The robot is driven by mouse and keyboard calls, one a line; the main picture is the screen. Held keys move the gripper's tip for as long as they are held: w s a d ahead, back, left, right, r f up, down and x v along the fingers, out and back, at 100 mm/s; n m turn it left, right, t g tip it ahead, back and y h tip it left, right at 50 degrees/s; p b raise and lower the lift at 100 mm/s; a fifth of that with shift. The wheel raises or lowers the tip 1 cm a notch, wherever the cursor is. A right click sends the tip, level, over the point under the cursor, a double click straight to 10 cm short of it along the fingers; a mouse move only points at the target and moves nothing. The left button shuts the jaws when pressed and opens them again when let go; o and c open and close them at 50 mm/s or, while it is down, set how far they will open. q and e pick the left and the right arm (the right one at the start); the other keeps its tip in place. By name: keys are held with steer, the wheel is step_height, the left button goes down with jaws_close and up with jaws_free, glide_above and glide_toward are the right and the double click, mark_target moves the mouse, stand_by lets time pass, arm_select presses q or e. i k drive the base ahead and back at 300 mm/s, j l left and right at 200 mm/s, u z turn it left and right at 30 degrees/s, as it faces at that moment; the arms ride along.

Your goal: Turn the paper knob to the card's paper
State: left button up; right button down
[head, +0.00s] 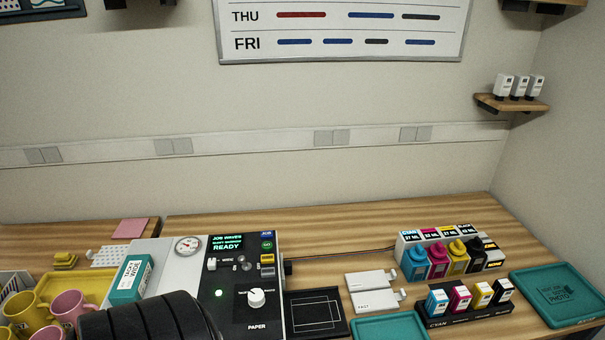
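The paper knob (256,298) is a white round dial on the black control panel (240,322) of the press, above the printed word PAPER. Small marks around the dial are too small to read, so I cannot tell its setting. The panel's screen (227,243) shows green text with JOB WAVES and READY. I cannot make out a job card that names a paper. White pieces (370,281) lie right of the press, one lettered FAST.
Mugs (70,305) and a teal box (131,279) stand left. Right are ink bottles (436,262), cartridges (460,299) and a teal tray (562,295) lettered PHOTO. Wood is bare behind the press.

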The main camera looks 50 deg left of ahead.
mark_target(256, 299)
steer(key=u, duration=2.45)
